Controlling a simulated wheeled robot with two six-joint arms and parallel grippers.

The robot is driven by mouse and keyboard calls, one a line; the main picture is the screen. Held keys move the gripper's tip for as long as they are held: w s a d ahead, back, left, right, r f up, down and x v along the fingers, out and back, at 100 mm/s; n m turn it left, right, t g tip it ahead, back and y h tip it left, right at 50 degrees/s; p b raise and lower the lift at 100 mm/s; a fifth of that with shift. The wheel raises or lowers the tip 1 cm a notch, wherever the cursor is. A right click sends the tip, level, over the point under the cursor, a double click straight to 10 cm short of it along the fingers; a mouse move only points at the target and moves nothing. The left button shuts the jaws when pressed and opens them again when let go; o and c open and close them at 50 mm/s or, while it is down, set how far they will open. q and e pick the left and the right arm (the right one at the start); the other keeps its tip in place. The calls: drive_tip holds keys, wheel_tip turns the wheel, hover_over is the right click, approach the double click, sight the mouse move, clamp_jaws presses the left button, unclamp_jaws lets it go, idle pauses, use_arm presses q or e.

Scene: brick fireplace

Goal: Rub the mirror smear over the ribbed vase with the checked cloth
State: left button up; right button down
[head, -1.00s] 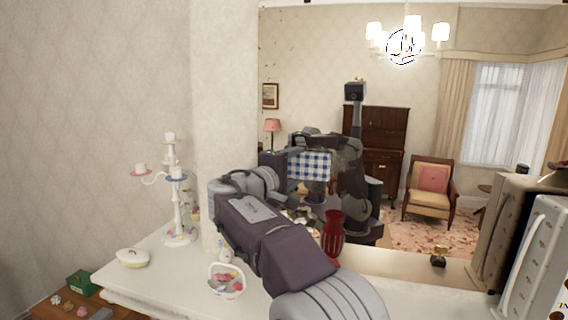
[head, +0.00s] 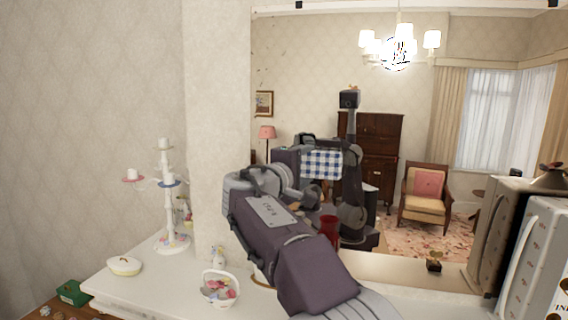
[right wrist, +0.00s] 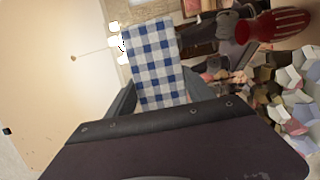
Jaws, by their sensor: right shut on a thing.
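The blue-and-white checked cloth (right wrist: 155,62) is held flat in my right gripper (right wrist: 162,98), whose fingers close on its lower part in the right wrist view. In the head view a checked cloth (head: 322,165) shows above the vase, apparently as a reflection. The mirror (head: 310,70) fills the wall behind the mantel. The red ribbed vase (head: 329,226) is partly hidden by my right arm; red ribbed glass also shows in the right wrist view (right wrist: 278,24). I cannot clearly make out the smear or whether the cloth touches the mirror. My left gripper is not in view.
On the white mantel (head: 150,292) stand a candelabra (head: 170,205), a lidded dish (head: 124,266) and a small basket (head: 220,288). A patterned metal case (head: 540,255) stands at the right. A small dark-gold object (head: 434,262) sits on the mantel between vase and case.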

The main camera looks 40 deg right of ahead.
sight(336, 168)
drive_tip(key=shift+s+d+f+b, duration=0.15)
drive_tip(key=shift+s+d+b, duration=0.15)
drive_tip(key=shift+b, duration=0.15)
drive_tip(key=shift+s+d+b, duration=0.3)
drive_tip(key=shift+s+d, duration=0.05)
drive_tip(key=shift+s, duration=0.2)
drive_tip(key=shift+s+d+b, duration=0.3)
drive_tip(key=shift+s+d, duration=0.05)
drive_tip(key=shift+s, duration=0.2)
drive_tip(key=shift+s+d, duration=0.15)
drive_tip(key=shift+d, duration=0.05)
drive_tip(key=shift+s+d+b, duration=0.35)
drive_tip(key=shift+s+b, duration=0.05)
drive_tip(key=shift+s, duration=0.1)
drive_tip(key=shift+s+d, duration=0.45)
drive_tip(key=shift+s, duration=0.05)
drive_tip(key=shift+s+d, duration=0.25)
drive_tip(key=shift+s, duration=0.05)
drive_tip(key=shift+b, duration=0.3)
